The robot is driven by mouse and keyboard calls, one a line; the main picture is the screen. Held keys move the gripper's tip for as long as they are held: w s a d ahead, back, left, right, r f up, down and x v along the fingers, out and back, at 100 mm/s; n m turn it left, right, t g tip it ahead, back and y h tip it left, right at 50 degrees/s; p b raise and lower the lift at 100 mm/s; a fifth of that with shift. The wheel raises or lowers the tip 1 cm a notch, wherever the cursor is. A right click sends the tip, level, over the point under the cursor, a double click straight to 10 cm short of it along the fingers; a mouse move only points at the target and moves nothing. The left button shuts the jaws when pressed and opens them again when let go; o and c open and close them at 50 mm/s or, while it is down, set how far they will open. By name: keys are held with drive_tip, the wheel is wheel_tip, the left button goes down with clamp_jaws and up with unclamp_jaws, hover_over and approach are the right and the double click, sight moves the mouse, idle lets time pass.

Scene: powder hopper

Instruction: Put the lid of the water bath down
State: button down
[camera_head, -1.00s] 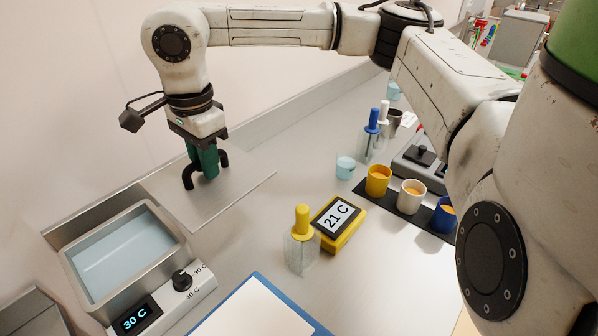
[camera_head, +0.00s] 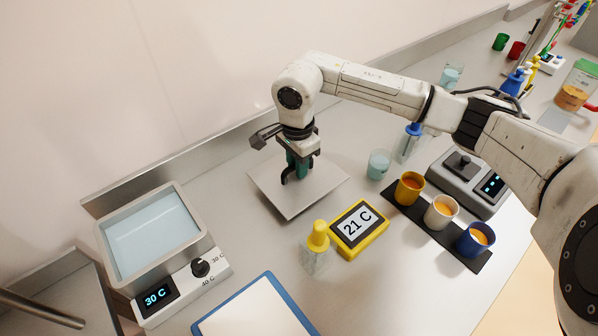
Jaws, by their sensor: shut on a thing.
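The lid (camera_head: 313,194) is a flat grey metal plate with a dark handle. It is low over or on the bench, to the right of the water bath (camera_head: 190,252); I cannot tell whether it touches the bench. My gripper (camera_head: 296,172) points down above the lid's middle, with its green-padded fingers shut on the lid's handle. The fingers partly hide the handle. The water bath is open, with pale blue water inside, and its display reads 30 C.
A yellow-capped bottle (camera_head: 317,247) and a yellow thermometer reading 21 C (camera_head: 357,228) stand close in front of the lid. A glass beaker (camera_head: 379,165) is to its right. Three cups stand on a black strip (camera_head: 402,206). A blue-edged board (camera_head: 257,305) lies in front.

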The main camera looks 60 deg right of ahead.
wheel_tip(320, 180, down, 4)
drive_tip(key=shift+r+p, duration=0.25)
drive_tip(key=shift+p, duration=0.2)
drive_tip(key=shift+f, duration=0.2)
drive_tip(key=shift+f, duration=0.1)
drive_tip(key=shift+f+b, duration=0.15)
drive_tip(key=shift+b, duration=0.15)
drive_tip(key=c, duration=1)
unclamp_jaws()
wheel_tip(320, 180, up, 12)
drive_tip(key=b, duration=0.2)
drive_tip(key=shift+r+b, duration=0.25)
drive_tip(key=shift+b, duration=0.05)
